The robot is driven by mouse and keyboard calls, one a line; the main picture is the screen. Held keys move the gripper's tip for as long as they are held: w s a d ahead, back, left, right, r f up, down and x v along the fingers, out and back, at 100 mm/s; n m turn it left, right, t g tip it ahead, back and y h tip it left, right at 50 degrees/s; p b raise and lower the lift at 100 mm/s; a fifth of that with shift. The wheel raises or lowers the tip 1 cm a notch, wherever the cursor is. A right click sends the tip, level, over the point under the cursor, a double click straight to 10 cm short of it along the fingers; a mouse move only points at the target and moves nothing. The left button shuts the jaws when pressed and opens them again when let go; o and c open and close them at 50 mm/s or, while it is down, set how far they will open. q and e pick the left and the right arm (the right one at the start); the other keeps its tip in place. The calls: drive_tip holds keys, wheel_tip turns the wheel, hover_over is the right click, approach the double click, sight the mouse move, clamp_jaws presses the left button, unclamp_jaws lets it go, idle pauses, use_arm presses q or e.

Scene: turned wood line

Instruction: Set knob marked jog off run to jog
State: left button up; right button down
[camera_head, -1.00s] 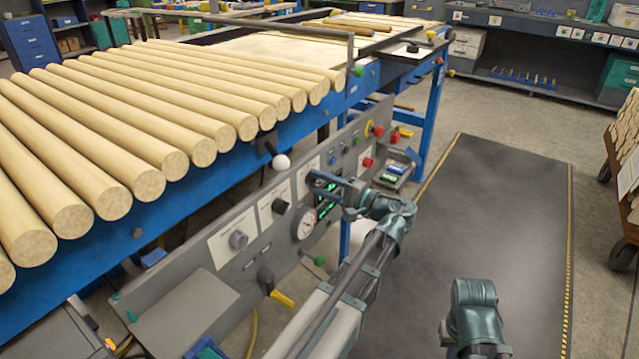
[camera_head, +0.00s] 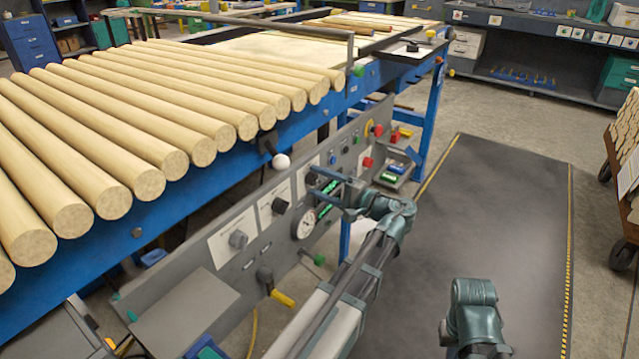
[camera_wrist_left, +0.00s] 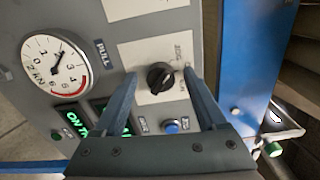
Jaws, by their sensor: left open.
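The black knob (camera_wrist_left: 160,77) stands on a white label plate (camera_wrist_left: 140,55) on the grey panel in the left wrist view. Small print beside it seems to read JOG; the rest is too small to read, and I cannot tell its setting. My left gripper (camera_wrist_left: 160,75) is open, its two blue fingers on either side of the knob; I cannot tell whether they touch it. In the head view the left gripper (camera_head: 316,183) is at the panel face, and its fingers largely hide this knob. My right arm shows at the lower right, but its gripper is not visible.
A dial gauge (camera_wrist_left: 55,67), green lit displays (camera_wrist_left: 77,123) and a blue button (camera_wrist_left: 172,127) surround the knob. Other knobs (camera_head: 238,240) sit along the panel (camera_head: 190,265). Wooden rods (camera_head: 150,110) lie above. The dark floor mat (camera_head: 500,210) is clear.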

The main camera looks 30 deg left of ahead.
use_arm(q)
drive_tip(key=s+d, duration=0.1)
drive_tip(key=d, duration=1.2)
drive_tip(key=shift+d, duration=0.4)
drive_tip(key=s+a+f+g+h, duration=0.1)
drive_tip(key=s+f+h, duration=0.2)
drive_tip(key=f+h, duration=0.45)
drive_tip(key=s+f+h, duration=0.4)
drive_tip(key=f, duration=0.7)
drive_tip(key=s+d+f+m+h, duration=0.1)
drive_tip(key=s+d+h, duration=0.25)
drive_tip(key=d, duration=0.55)
drive_tip(key=s+d+f+m+h, duration=0.1)
drive_tip(key=s+d+f+h, duration=0.1)
drive_tip(key=s+d, duration=0.5)
wheel_tip(320, 180, up, 32)
drive_tip(key=w+d+p, duration=0.1)
drive_tip(key=w+p, duration=0.1)
drive_tip(key=p, duration=3)
drive_tip(key=shift+w+d+f, duration=0.15)
drive_tip(key=shift+d, duration=0.15)
drive_tip(key=shift+c, duration=0.3)
